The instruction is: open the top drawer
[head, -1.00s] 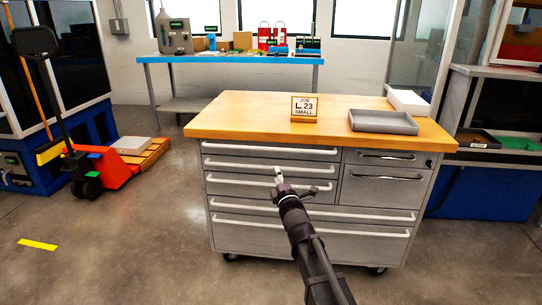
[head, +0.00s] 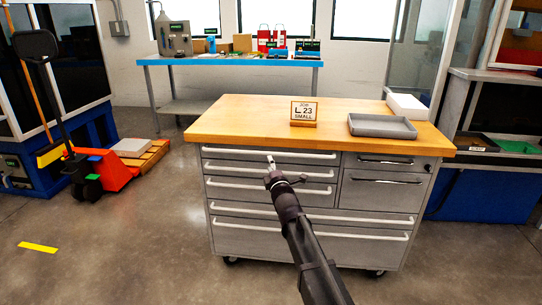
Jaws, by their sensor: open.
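The grey tool cabinet (head: 275,245) has a wooden top and several drawers with long pale bar handles. The top drawer (head: 320,157) on the wide left side is closed, and its handle (head: 235,150) runs along its upper edge. A second, smaller top drawer (head: 385,160) on the right has a dark handle and is closed too. My gripper (head: 271,160) is open in front of the left top drawer, a little below its handle. It looks apart from the handle, but the depth gap is hard to tell.
A red pallet jack (head: 115,172) is at the left. The floor (head: 130,250) left of the cabinet is clear.

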